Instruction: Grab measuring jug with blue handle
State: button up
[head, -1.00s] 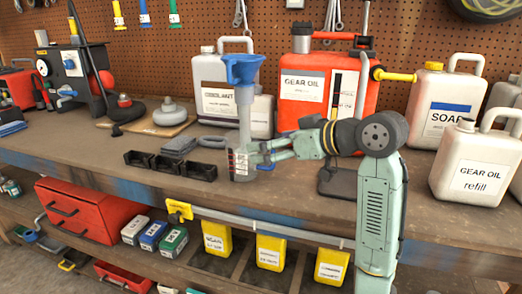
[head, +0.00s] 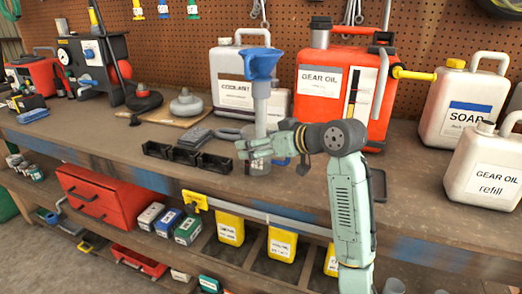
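The clear measuring jug (head: 259,167) stands on the bench in the middle of the head view. A bit of blue, seemingly its handle (head: 281,161), shows at its right side. A blue funnel (head: 262,65) with a long pale stem rises directly above the jug; whether the stem stands inside it or behind it is unclear. My gripper (head: 243,150) reaches in from the right, its fingers across the upper part of the jug. The fingers overlap the jug in the picture and hide part of it. I cannot tell whether they touch it or how far they are closed.
Black bins (head: 186,157) stand close left of the jug. Behind are a white coolant jug (head: 232,62) and a red gear oil can (head: 340,58). A soap jug (head: 455,108) and a white gear oil refill jug (head: 482,170) stand at the right. The bench's left front is fairly clear.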

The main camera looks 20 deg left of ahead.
jog(key=shift+c, duration=0.6)
jog(key=c, duration=1.2)
jog(key=shift+o, duration=0.2)
